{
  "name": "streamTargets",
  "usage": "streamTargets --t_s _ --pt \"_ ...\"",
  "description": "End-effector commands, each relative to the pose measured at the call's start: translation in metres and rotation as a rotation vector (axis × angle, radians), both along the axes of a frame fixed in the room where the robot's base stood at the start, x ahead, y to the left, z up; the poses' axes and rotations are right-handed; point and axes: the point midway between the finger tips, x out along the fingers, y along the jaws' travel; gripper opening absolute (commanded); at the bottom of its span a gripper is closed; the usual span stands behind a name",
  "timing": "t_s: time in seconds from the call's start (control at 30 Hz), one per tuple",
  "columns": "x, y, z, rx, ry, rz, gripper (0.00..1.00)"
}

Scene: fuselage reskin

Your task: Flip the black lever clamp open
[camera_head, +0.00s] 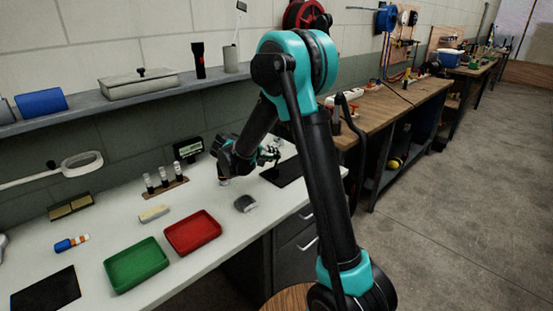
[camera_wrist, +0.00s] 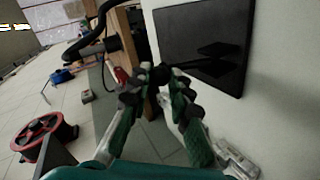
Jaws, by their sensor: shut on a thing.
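My gripper (camera_wrist: 155,82) has green-padded fingers that come together on a small dark rounded part, which looks like the knob of the black lever clamp (camera_wrist: 160,74). The fingertips hide most of the clamp, so its lever angle cannot be told. In the head view my gripper (camera_head: 271,154) is low over the back right of the white table, beside a black mat (camera_head: 287,171). The clamp cannot be made out clearly there. The mat also shows in the wrist view (camera_wrist: 190,30), just beyond the fingers.
A red tray (camera_head: 192,233), a green tray (camera_head: 137,265) and a grey object (camera_head: 245,203) lie on the white table (camera_head: 215,262). A vial rack (camera_head: 166,189) and a small display (camera_head: 188,148) stand behind. A wooden bench (camera_head: 395,110) adjoins at right, with a black curved object (camera_head: 344,103).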

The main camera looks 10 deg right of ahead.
Motion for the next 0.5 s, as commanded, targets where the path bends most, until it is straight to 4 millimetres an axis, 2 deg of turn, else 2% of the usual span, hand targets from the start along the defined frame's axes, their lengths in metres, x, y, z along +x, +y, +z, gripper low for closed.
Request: streamTargets --t_s 0.5 --pt "-0.012 0.022 -0.008 -0.31 -0.225 -0.001 0.0"
